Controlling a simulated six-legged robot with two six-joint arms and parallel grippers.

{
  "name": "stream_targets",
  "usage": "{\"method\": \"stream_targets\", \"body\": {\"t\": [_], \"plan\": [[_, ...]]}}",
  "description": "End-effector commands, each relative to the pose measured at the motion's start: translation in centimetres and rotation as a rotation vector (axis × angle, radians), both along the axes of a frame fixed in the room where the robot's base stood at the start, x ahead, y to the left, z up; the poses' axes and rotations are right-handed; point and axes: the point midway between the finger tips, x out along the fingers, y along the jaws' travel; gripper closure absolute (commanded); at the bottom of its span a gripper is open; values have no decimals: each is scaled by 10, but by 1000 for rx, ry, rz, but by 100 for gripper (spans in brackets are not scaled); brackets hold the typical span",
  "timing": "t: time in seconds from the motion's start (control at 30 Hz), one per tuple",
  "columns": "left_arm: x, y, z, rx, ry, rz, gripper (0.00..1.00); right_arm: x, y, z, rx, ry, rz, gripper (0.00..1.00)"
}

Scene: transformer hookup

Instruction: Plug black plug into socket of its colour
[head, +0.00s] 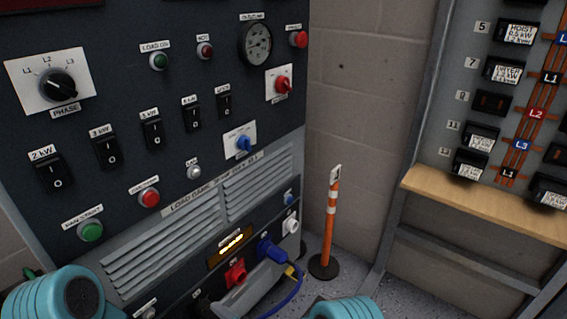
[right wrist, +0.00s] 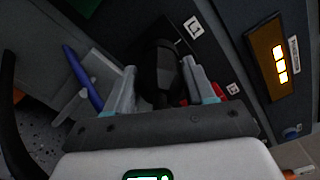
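A black plug (right wrist: 160,75) sits between the two fingers of my right gripper (right wrist: 162,90) in the right wrist view. The fingers press against both sides of it, near the dark socket panel. The plug's front end is hidden, so I cannot tell how it stands to a socket. In the head view the lower panel has a red connector (head: 236,273), a blue plug (head: 270,250) with a blue cable, and a white connector (head: 291,224). A dark connector area at the bottom edge is partly cut off. Both gripper tips are out of the head view, and my left gripper is not seen.
The load bank (head: 170,190) with switches and vents fills the left. An orange post (head: 331,220) stands at its right by the wall. A wooden ledge (head: 480,205) under a breaker board is at the right. A blue cable (right wrist: 84,78) hangs beside the right gripper.

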Motion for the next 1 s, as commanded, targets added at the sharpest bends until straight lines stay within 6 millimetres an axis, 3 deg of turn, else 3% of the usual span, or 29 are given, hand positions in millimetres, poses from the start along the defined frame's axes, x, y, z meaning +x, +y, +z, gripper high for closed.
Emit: {"method": "stream_targets", "body": {"t": [0.03,0.07,0.17,0.27,0.5,0.8,0.83,0.9,1.0], "plan": [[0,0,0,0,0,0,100,3,1,4,5,-10,-1,65],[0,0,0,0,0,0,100,3,1,4,5,-10,-1,75],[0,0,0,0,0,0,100,3,1,4,6,-10,-2,83],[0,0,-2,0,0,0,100,3,1,3,35,29,-2,84],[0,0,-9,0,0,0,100,3,1,2,288,356,0,84],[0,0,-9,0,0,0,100,2,1,2,330,415,0,84],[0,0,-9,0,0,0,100,2,1,2,329,414,0,46],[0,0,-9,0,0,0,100,2,1,2,329,415,0,23],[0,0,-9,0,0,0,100,2,1,2,328,414,0,23]]}}
